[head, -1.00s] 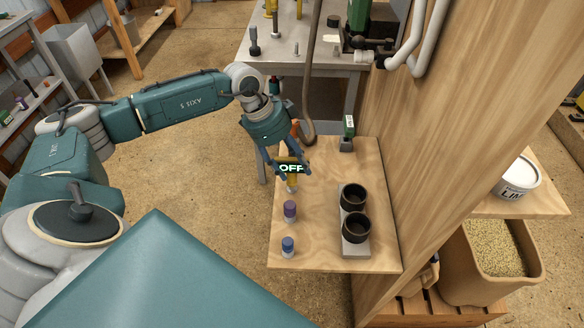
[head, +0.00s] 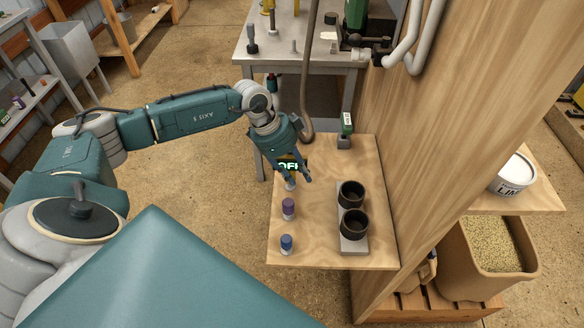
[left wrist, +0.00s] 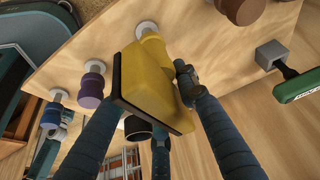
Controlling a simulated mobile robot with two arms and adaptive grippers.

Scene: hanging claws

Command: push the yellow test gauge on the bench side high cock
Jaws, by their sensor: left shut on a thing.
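The yellow test gauge (left wrist: 158,70) is held between the fingers of my left gripper (head: 297,168). In the head view its dark display (head: 290,164) reads OFF, partly covered by a finger. In the left wrist view its yellow neck points at a pale round stub (left wrist: 147,28) on the wooden board; they look in line and very close, but I cannot tell whether they are joined. This stub (head: 290,185) shows just below the gripper in the head view. My right gripper is out of view.
On the board (head: 315,235) stand a purple-capped fitting (head: 288,208), a blue-capped fitting (head: 286,243) and two black cups (head: 353,224) on a grey base. A green-handled fitting (head: 346,127) stands at the far edge. A wooden wall (head: 425,130) rises on the right.

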